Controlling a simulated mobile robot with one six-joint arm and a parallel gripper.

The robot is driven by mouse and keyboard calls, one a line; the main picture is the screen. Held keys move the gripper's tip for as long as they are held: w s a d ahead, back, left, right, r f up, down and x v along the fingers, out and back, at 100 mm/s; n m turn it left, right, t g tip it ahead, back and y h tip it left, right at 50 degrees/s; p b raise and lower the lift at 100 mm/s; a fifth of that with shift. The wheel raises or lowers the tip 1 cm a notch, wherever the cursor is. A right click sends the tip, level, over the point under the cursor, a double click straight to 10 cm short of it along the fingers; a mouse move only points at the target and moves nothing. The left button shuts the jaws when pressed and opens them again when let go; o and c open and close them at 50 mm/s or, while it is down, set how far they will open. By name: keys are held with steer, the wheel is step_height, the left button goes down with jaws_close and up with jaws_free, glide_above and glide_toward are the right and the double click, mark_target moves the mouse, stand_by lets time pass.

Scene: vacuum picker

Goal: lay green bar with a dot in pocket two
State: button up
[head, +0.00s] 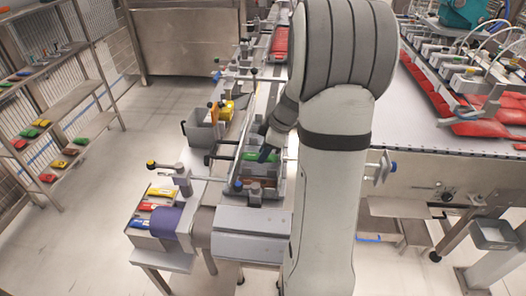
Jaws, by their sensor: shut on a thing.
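My gripper (267,150) is at the end of my arm, above the narrow metal tray in the middle of the machine line. It is small and dark here, and my arm covers part of it. A green bar (256,156) shows at its fingertips, and the gripper is shut on it. A dot on the bar is too small to make out. The tray (243,170) runs lengthwise below, with a brownish piece (262,181) in its near part. Pocket numbers cannot be read, and I cannot tell whether the bar touches the tray.
A rack (155,205) with yellow, red and blue bars stands front left beside a purple roll (172,222). A grey bin (203,134) and a yellow part (227,110) stand left of the tray. Shelves (55,110) hold coloured pieces far left. The left floor is clear.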

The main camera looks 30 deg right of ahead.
steer(key=shift+f+b, duration=0.6)
steer(key=shift+b, duration=0.15)
steer(key=shift+r, duration=0.1)
steer(key=o, duration=1)
steer(key=shift+o, duration=0.2)
